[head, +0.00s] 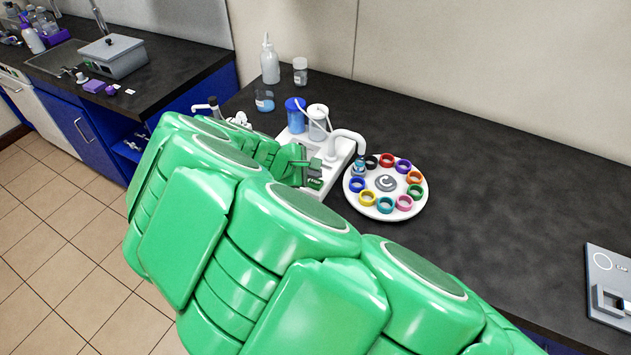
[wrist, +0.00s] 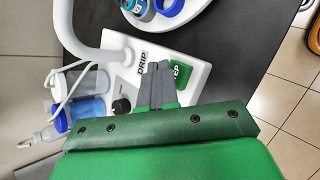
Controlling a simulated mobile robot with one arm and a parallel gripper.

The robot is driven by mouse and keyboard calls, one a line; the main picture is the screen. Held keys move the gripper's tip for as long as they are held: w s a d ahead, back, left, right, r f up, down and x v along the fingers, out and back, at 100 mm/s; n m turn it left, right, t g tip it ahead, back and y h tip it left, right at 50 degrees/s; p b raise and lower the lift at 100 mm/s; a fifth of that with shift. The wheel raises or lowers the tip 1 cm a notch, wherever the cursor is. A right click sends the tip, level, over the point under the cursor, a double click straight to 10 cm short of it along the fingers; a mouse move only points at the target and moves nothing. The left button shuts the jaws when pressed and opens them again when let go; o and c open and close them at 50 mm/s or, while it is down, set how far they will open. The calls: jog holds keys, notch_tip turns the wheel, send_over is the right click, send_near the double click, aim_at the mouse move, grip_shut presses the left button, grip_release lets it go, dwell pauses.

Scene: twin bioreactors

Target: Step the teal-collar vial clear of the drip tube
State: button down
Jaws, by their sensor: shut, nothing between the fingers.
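A white round carousel (head: 378,212) holds a ring of coloured collars around a grey hub marked C. The white drip tube (head: 347,135) arches over its left edge. A vial with a teal-blue collar (head: 359,168) sits under the tube's end; its exact shade is hard to tell.
A blue-filled container (head: 295,115) and a clear one (head: 318,122) stand on the base. A black knob (wrist: 122,106) is left of my fingers. A squeeze bottle (head: 270,60) and small jars stand behind. The dark bench right of the carousel is clear up to a grey device (head: 608,285).

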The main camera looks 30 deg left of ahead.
aim_at(313, 184)
jog(key=shift+f, duration=0.15)
dwell(0.4)
jog(key=shift+f, duration=0.25)
jog(key=shift+f, duration=0.4)
dwell(0.9)
jog(key=shift+r, duration=0.95)
jog(key=shift+r, duration=2.4)
dwell(1.0)
